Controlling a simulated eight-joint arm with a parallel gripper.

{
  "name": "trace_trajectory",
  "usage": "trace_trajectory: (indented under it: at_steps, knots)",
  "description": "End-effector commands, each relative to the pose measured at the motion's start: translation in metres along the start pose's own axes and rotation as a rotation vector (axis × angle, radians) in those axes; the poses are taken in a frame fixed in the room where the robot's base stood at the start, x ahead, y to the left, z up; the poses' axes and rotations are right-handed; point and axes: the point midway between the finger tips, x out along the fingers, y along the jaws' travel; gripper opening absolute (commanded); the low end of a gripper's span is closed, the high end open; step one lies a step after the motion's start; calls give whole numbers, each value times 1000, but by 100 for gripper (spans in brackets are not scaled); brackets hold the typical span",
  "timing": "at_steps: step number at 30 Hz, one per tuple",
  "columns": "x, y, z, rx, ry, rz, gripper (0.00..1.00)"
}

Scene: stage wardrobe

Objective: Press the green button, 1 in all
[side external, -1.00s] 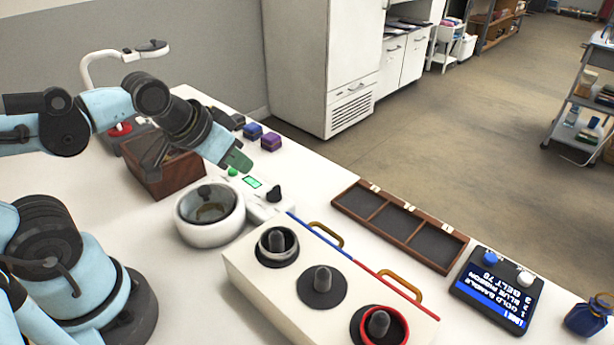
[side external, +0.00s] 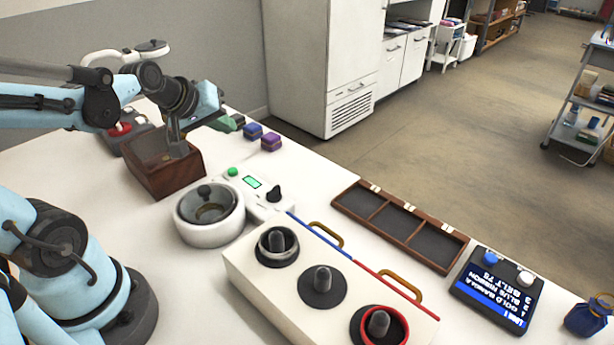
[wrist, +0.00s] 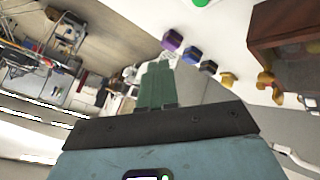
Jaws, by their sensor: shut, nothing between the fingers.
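The small round green button (side external: 233,171) sits on the white machine's panel, beside a lit green display (side external: 252,182). Its edge also shows at the top of the wrist view (wrist: 201,2). My gripper (side external: 227,124), with green fingertips, is raised above and behind the button in the side view, apart from it. The fingers (wrist: 157,85) are shut together and empty. Nothing covers the button in the side view.
The machine's round bowl (side external: 210,216) and black knob (side external: 274,193) are close to the button. A wooden box (side external: 163,166) stands left of it. Blue (side external: 253,131) and purple (side external: 271,141) blocks lie behind. A white box with black pegs (side external: 335,265) is in front.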

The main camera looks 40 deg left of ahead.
Motion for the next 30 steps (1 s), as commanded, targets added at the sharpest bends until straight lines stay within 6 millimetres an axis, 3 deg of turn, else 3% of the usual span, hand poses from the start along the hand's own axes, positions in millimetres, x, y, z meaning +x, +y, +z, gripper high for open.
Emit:
trace_trajectory:
  at_steps: [4,15,30]
  knots:
    - [3,-10,-14,-98,32,-2,0]
    - [4,-11,-16,-113,35,-1,0]
    - [31,-28,4,-111,34,-1,0]
